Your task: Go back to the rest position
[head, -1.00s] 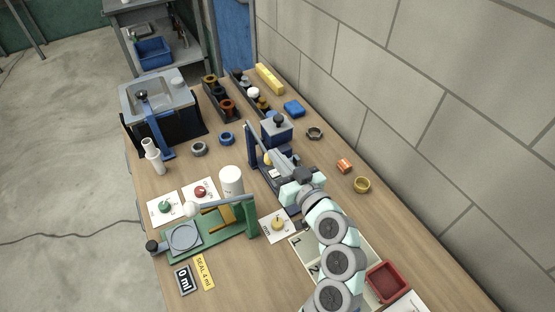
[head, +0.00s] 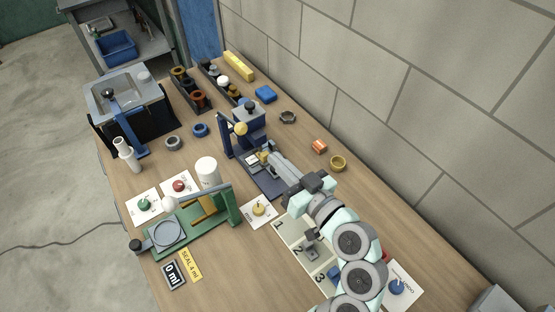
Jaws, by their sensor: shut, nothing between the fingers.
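My gripper (head: 274,158) is shut and empty. It points up-left from the arm at the right of the head view, above the base of a blue stand (head: 226,137). A yellow ball (head: 240,129) shows near the top of that stand's post. The gripper's tips overlap a small yellow part and a pale label on the base, and I cannot tell whether they touch. A blue-grey box (head: 249,120) with a dark knob stands just behind. The arm hides part of the table at lower right.
A numbered tray (head: 284,228) lies beside the arm. A green lever stand (head: 190,232), white cylinder (head: 207,172) and cards are left. An orange block (head: 319,146) and brass ring (head: 338,163) lie near the wall. Table between the ring and the arm is clear.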

